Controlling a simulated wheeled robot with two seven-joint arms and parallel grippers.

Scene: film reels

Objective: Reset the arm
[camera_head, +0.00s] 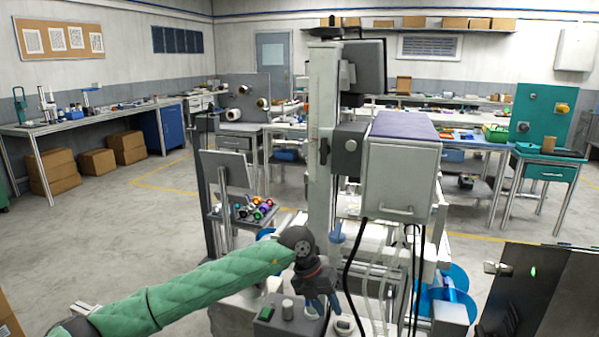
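My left arm (190,293), in a green padded sleeve, reaches in from the lower left. My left gripper (325,303) points down at the front of the machine, just above a small control box (288,318). Its blue-grey fingers are small and partly lost against the machine, so I cannot tell if they are open or shut. I see nothing clearly held in it. My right gripper is not in view.
A tall machine with a grey column (322,130) and a white cabinet (400,180) fills the middle. A blue reel (458,303) sits low on its right side. Black cables hang near my gripper. A dark panel (545,290) stands lower right. Open floor (110,225) lies left.

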